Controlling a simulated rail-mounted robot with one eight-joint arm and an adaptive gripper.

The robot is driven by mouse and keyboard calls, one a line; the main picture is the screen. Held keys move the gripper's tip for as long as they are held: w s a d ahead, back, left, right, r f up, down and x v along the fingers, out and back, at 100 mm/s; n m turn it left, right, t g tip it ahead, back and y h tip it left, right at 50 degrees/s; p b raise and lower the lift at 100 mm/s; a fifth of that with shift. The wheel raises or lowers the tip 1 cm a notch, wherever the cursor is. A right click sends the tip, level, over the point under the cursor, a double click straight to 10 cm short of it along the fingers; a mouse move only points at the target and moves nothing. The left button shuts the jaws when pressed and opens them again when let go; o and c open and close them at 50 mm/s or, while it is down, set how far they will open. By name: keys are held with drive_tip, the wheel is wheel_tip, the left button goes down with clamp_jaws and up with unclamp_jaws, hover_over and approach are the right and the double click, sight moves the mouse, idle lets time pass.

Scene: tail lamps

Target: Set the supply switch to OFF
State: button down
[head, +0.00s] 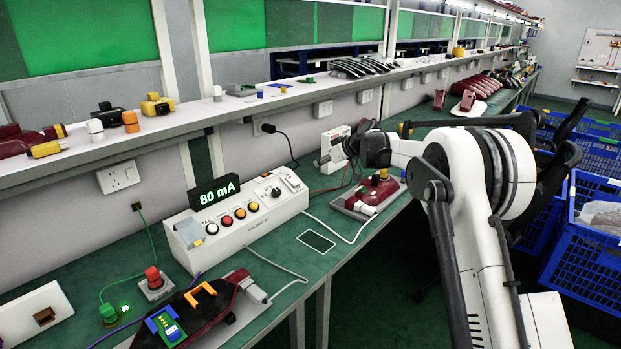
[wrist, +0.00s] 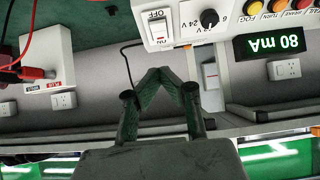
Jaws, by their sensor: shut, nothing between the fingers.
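The supply switch is a white rocker (wrist: 158,28) on the front panel of the white tester box (head: 250,222), beside a black knob. It also shows small at the right end of the panel in the head view (head: 292,183). The lettering OFF shows at one end of it; I cannot tell which side is pressed. The box's display (head: 216,192) glows green with 80 mA. My gripper (wrist: 160,76) is shut and empty, its fingertips together, below the switch in the wrist picture and apart from it. In the head view my arm hides most of the gripper.
Several coloured buttons (head: 226,219) line the panel. A white box with red leads (head: 333,147) stands behind, near my gripper. Tail lamps lie on the bench, one at the front left (head: 188,312) and one beside the tester (head: 367,196). A shelf (head: 200,117) runs above. Blue crates (head: 585,245) stand right.

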drive_tip(key=w, duration=0.1)
hover_over(297, 182)
drive_tip(key=s+d, duration=0.2)
drive_tip(key=d, duration=0.1)
wheel_tip(297, 182, down, 6)
drive_tip(key=f, duration=0.1)
drive_tip(key=shift+w+a+f, duration=0.1)
drive_tip(key=shift+a+f, duration=0.05)
drive_tip(key=shift+f, duration=0.35)
drive_tip(key=shift+w+a+f, duration=0.1)
drive_tip(key=shift+a+f, duration=0.05)
drive_tip(key=shift+f, duration=0.3)
drive_tip(key=shift+a+f+b, duration=0.15)
drive_tip(key=shift+f+b, duration=0.15)
drive_tip(key=shift+f, duration=0.5)
